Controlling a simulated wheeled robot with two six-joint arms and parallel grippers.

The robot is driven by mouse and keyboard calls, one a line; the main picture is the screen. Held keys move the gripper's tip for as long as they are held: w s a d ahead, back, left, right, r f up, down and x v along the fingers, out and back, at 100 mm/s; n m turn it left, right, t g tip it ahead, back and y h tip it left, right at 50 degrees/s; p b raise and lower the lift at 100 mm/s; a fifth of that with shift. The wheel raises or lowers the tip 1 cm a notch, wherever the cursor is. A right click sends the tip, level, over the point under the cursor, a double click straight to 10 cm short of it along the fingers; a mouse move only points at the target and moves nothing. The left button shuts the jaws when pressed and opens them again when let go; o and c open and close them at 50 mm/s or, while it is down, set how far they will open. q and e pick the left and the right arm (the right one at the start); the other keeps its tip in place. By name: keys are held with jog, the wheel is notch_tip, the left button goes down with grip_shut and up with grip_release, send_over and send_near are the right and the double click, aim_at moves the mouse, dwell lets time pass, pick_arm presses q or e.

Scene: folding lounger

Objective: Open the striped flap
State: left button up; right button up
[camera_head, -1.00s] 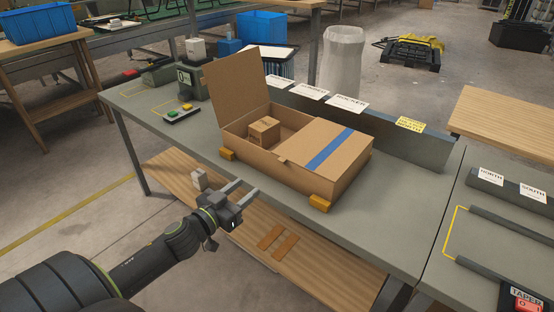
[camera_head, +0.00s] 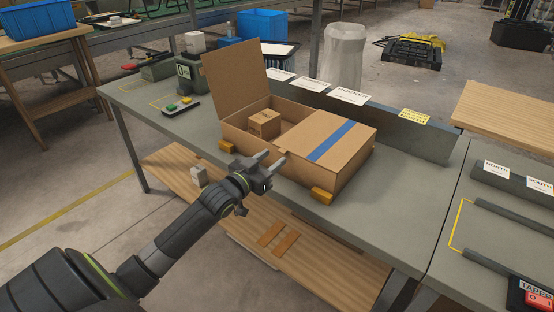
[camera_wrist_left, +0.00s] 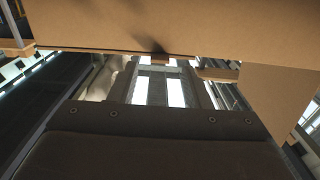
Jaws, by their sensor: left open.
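The striped flap (camera_head: 354,135), brown cardboard with a blue stripe across it, lies shut over the right half of the open-topped box (camera_head: 318,184). A plain flap (camera_head: 236,84) stands raised at the box's left end. My left gripper (camera_head: 272,163) is open and empty at the box's front side, near the flap's left edge. I cannot tell whether its fingers touch the cardboard. In the left wrist view, brown cardboard of the box (camera_wrist_left: 160,25) fills the top, close in front of the gripper. My right gripper is out of view.
A small carton (camera_head: 264,124) sits in the box's uncovered left half. Yellow blocks (camera_head: 321,195) stand at the box's front corners on the grey table (camera_head: 375,225). A low grey rail (camera_head: 425,140) with labels runs behind the box. A button panel (camera_head: 180,107) is at the left.

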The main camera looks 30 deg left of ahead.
pick_arm(q)
jog(key=w, duration=0.3)
jog(key=shift+w+d, duration=0.1)
grip_shut()
dwell(0.4)
